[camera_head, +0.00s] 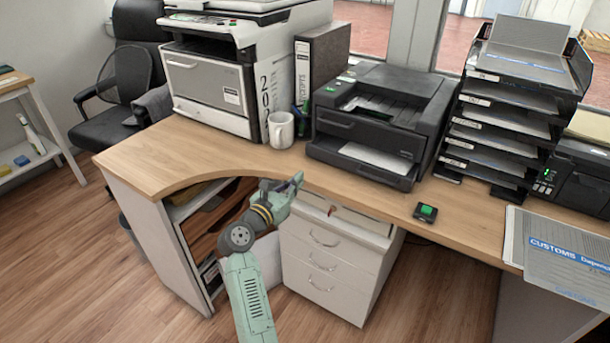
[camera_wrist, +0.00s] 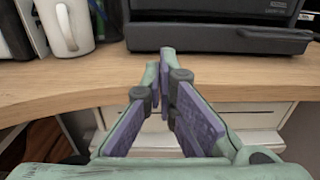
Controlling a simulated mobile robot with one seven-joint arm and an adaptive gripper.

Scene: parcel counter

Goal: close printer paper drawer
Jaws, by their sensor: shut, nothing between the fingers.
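The black printer (camera_head: 380,112) stands on the wooden desk in the head view. Its paper drawer (camera_head: 358,172) sticks out at the bottom front, with white paper (camera_head: 376,158) showing in it. In the wrist view the dark drawer front (camera_wrist: 215,35) spans the upper right. My gripper (camera_head: 298,179) is shut and empty at the desk's front edge, in front of and left of the drawer. In the wrist view its fingertips (camera_wrist: 160,58) come together just below the drawer front's left part. I cannot tell whether they touch it.
A white mug (camera_head: 281,130) stands left of the printer, by a large white machine (camera_head: 232,75) and binder. A stack of black trays (camera_head: 505,120) stands on the right. A small device with a green button (camera_head: 426,212) lies on the desk. Drawers (camera_head: 325,262) are below.

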